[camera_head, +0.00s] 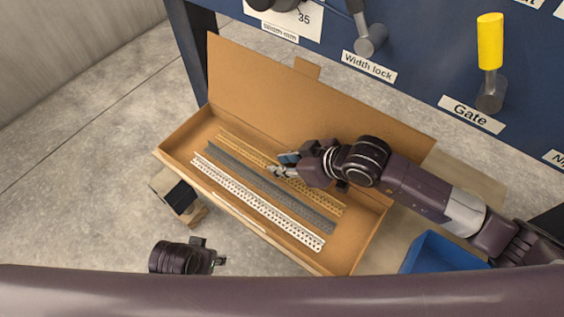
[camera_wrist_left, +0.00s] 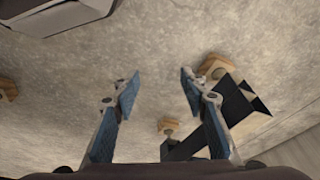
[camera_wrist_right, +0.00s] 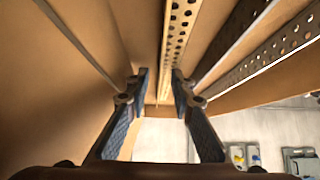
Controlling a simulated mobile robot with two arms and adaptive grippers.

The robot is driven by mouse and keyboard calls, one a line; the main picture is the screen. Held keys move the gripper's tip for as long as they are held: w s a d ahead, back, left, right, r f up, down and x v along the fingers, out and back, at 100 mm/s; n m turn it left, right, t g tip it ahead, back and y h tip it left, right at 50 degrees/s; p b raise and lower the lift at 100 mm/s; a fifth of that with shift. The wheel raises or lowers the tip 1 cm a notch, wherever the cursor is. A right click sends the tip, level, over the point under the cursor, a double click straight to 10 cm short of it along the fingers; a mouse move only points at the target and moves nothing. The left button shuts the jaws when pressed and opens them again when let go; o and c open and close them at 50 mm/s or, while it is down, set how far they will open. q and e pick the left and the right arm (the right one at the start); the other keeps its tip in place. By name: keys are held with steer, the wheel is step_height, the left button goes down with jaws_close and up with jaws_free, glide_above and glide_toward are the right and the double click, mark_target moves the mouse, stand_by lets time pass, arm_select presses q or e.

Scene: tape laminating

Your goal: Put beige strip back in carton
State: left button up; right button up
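The beige strip (camera_head: 319,198), perforated and long, lies inside the open brown carton (camera_head: 345,258), along the side nearest the raised lid. It is parallel to the grey and white strips. My right gripper (camera_head: 281,169) is low over the middle of the beige strip and hides part of it. In the right wrist view the beige strip (camera_wrist_right: 174,45) runs between the parted fingers (camera_wrist_right: 162,88), with a visible gap at the left finger. My left gripper (camera_head: 219,261) is outside the carton at the front left. In the left wrist view its fingers (camera_wrist_left: 155,82) are wide apart and empty.
A grey strip (camera_head: 265,181) and a white strip (camera_head: 255,197) lie in the carton. The blue machine panel with levers and a yellow Gate handle (camera_head: 490,42) stands behind. A blue bin (camera_head: 440,253) is at the right. The floor at the left is clear.

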mark_target(331, 196)
arm_select(q)
steer(key=shift+s+a+f, duration=0.1)
steer(key=shift+s+f, duration=0.05)
steer(key=shift+f, duration=0.1)
arm_select(e)
steer(key=shift+r, duration=0.1)
steer(key=s+d+r, duration=0.2)
steer(key=d, duration=0.1)
steer(key=s+d, duration=0.3)
steer(key=d, duration=0.2)
steer(key=s+d, duration=0.2)
steer(key=shift+s+d, duration=0.3)
steer(key=shift+d, duration=0.05)
steer(key=shift+s+d, duration=0.35)
steer(key=shift+d, duration=0.05)
arm_select(q)
steer(key=shift+w+r, duration=0.25)
steer(key=shift+r, duration=0.85)
steer(key=shift+s+f, duration=0.1)
